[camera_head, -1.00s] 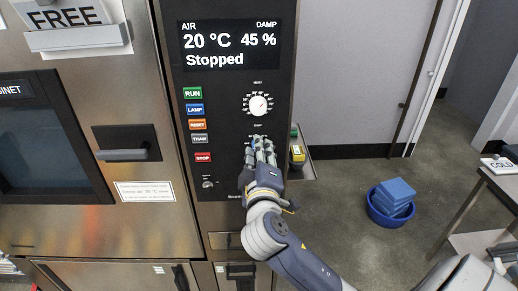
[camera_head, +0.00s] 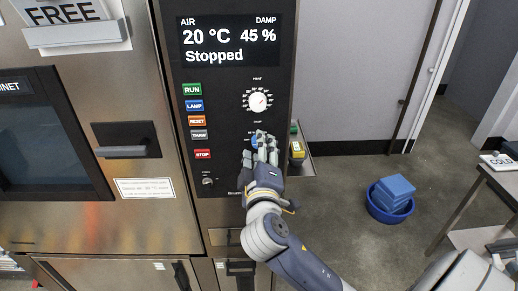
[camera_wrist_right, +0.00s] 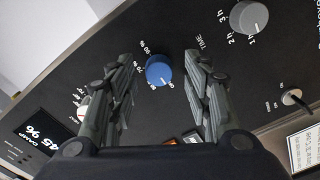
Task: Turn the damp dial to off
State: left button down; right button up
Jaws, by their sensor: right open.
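The damp dial is a blue round knob (camera_wrist_right: 159,70) on the black control panel, with percent marks and an OFF mark around it in the right wrist view. In the head view only a bit of blue (camera_head: 254,140) shows behind my fingers. My right gripper (camera_head: 263,141) is in front of the panel, below the white heat dial (camera_head: 258,101). In the wrist view its two fingers (camera_wrist_right: 160,78) are open, one on each side of the blue knob, with gaps visible. The knob's pointer is too small to read. The display (camera_head: 229,41) reads 20 °C, 45 % and Stopped.
A grey time dial (camera_wrist_right: 249,17) and a small metal switch (camera_wrist_right: 291,97) are on the same panel. Coloured buttons, such as the red STOP (camera_head: 203,154), run down the panel's left side. A blue tub (camera_head: 390,207) stands on the floor at right.

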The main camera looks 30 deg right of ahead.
jog(key=v, duration=0.6)
jog(key=shift+s, duration=0.25)
jog(key=shift+a, duration=0.1)
jog(key=w+a+f+n+g+y+b, duration=0.1)
jog(key=w+a+f+n+g+y, duration=0.15)
jog(key=f, duration=1.35)
jog(key=w+a+f+n+g+y+b, duration=0.1)
jog(key=w+a+f+g+y, duration=0.15)
jog(key=f, duration=1.45)
jog(key=s+f+g+y, duration=0.1)
jog(key=s+f, duration=0.3)
jog(key=f, duration=0.3)
jog(key=s+a+f+m+g+y+b, duration=0.1)
jog(key=s+f, duration=0.3)
jog(key=f, duration=0.4)
jog(key=s+f+g+y, duration=0.1)
jog(key=s+f, duration=0.2)
jog(key=f, duration=0.4)
jog(key=s+f+m+g, duration=0.2)
jog(key=s+f, duration=0.4)
jog(key=s, duration=0.4)
jog(key=s+f+m+g+y+b, duration=0.1)
jog(key=s+f+m+g, duration=0.1)
jog(key=s+f, duration=0.5)
jog(key=s+f+m+g, duration=0.2)
jog(key=s+f, duration=0.5)
jog(key=s, duration=0.7)
jog(key=shift+s+d+f+y+b, duration=0.25)
jog(key=shift+s+d+y+b, duration=0.1)
jog(key=shift+d+b, duration=0.1)
